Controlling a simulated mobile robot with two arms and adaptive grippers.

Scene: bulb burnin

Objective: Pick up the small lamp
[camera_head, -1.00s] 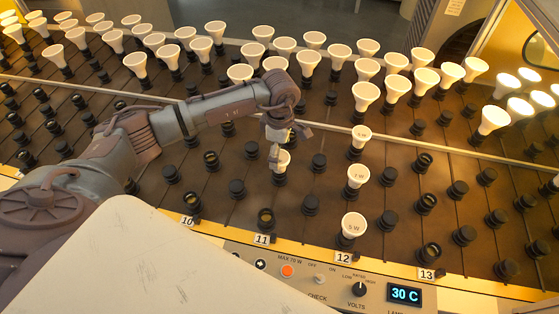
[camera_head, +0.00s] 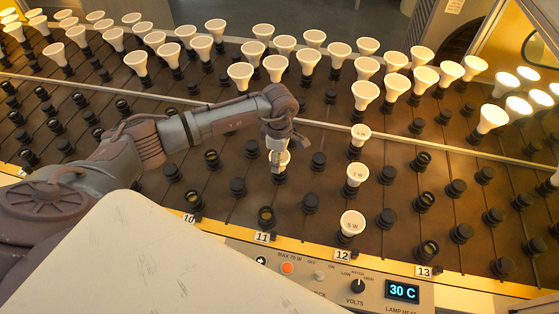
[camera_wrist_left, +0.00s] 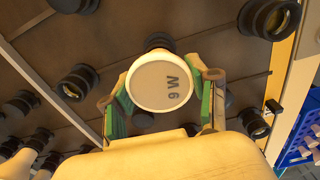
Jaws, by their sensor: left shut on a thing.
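The small lamp (camera_head: 285,160) is white with a round flat face. In the left wrist view the lamp (camera_wrist_left: 160,86) faces the camera and bears a W and a digit, 6 or 9. My left gripper (camera_head: 278,158) is shut on it, with green-padded fingers on both sides of its rim in the wrist view (camera_wrist_left: 164,98). A black socket (camera_head: 279,178) is directly below the lamp; I cannot tell if the lamp is seated in it or just above. My right gripper is not in view.
Three small lamps stand in the column at label 12, the nearest (camera_head: 352,223) at the front. Empty black sockets (camera_head: 318,161) surround the gripper. Larger white lamps (camera_head: 275,67) fill the back rows. A control panel (camera_head: 330,285) runs along the front edge.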

